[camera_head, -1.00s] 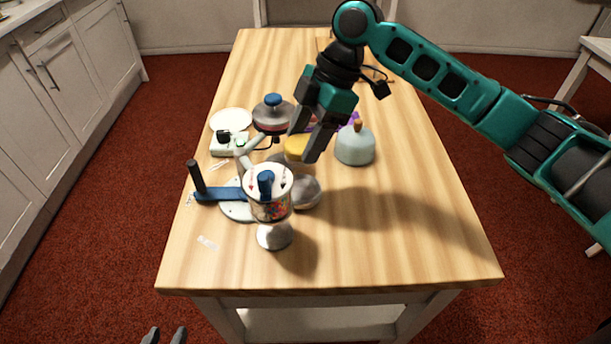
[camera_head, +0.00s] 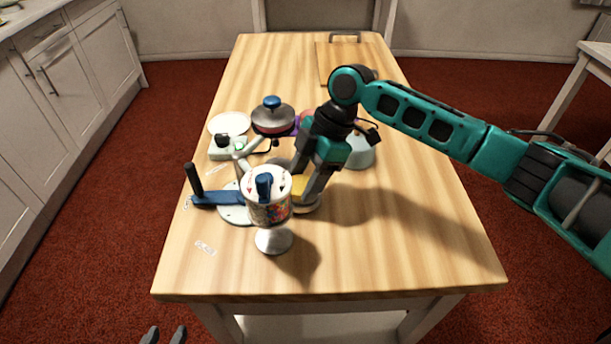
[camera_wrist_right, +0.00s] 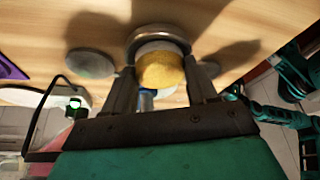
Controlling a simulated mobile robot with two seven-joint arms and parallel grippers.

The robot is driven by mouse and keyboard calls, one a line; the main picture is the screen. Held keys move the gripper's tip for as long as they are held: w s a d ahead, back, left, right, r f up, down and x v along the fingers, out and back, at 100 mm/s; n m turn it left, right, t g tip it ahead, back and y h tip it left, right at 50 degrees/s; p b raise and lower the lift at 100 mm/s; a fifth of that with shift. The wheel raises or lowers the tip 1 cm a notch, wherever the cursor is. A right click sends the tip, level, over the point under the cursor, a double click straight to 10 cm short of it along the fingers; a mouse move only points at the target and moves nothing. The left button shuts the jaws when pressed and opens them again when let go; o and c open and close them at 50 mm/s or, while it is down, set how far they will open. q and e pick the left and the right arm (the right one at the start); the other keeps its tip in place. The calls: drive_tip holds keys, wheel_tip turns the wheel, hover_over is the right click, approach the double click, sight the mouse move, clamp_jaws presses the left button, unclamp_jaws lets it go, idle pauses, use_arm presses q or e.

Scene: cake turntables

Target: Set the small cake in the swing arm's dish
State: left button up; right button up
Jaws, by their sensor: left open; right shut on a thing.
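My right gripper (camera_head: 308,193) is shut on the small yellow cake (camera_head: 299,186), its fingers pointing down. The cake also shows between the fingers in the right wrist view (camera_wrist_right: 162,71). The grey round dish (camera_wrist_right: 158,33) lies directly beyond the cake there, and its rim (camera_head: 306,209) shows under the cake in the head view. I cannot tell whether the cake touches the dish. The blue swing arm (camera_head: 218,198) has an upright black handle; its far end is hidden behind a patterned canister. My left gripper (camera_head: 163,335) is open and empty at the bottom edge.
The patterned canister (camera_head: 268,212) on a pale foot stands close in front of the dish. The table's right front is clear.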

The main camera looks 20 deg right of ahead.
drive_tip(key=o, duration=1)
drive_tip(key=p+v, duration=0.1)
drive_tip(key=v, duration=1.1)
drive_tip(key=shift+r, duration=0.1)
